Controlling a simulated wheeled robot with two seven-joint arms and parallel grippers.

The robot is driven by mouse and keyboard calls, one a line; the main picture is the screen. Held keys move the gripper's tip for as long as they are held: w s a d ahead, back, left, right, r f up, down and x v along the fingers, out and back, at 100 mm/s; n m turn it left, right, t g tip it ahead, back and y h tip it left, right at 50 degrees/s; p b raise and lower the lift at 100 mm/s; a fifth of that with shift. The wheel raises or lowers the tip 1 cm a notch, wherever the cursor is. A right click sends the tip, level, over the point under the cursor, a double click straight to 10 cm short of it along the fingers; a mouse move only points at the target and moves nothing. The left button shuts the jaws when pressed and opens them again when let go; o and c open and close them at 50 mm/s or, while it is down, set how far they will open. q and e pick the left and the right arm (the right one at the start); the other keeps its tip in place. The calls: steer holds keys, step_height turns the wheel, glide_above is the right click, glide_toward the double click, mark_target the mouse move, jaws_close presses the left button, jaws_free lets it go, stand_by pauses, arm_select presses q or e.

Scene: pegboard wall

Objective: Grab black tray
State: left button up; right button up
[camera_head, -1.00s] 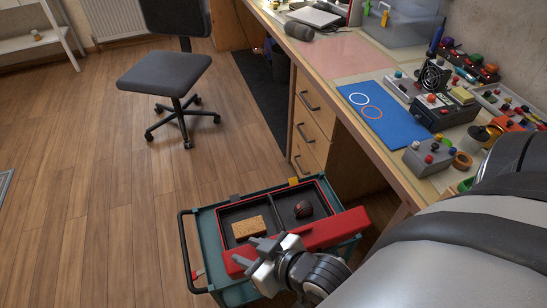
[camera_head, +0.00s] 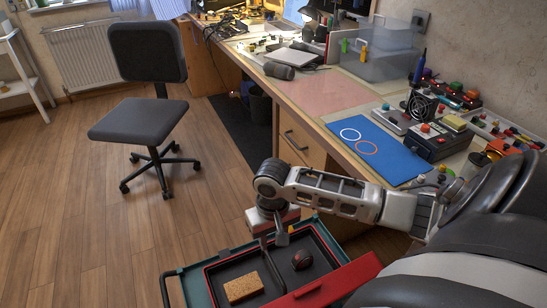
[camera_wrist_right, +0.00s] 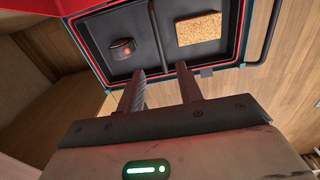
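The black tray (camera_head: 222,290) sits in the top of a teal cart at the bottom of the head view. It has a middle divider and a red rim line, and it also shows in the right wrist view (camera_wrist_right: 88,30). A cork-coloured block (camera_head: 243,287) lies in one compartment, and a dark round object with red (camera_head: 302,259) in the other. My right gripper (camera_head: 280,236) points down at the tray's far edge. In the wrist view its two fingers (camera_wrist_right: 162,76) are apart, either side of the divider's end, with nothing gripped; contact is unclear. My left gripper is out of view.
The cart's red panel (camera_head: 325,288) lies along the tray's right side, and its dark handle (camera_head: 165,290) stands at the left. A wooden desk with drawers (camera_head: 300,140) stands close behind my right arm. An office chair (camera_head: 140,120) is farther left, with open floor around it.

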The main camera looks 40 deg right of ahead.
mark_target(273, 264)
step_height(273, 264, down, 12)
steer(key=b, duration=0.3)
steer(key=shift+d+r, duration=0.1)
steer(key=shift+r, duration=0.15)
steer(key=shift+w, duration=0.1)
jaws_close()
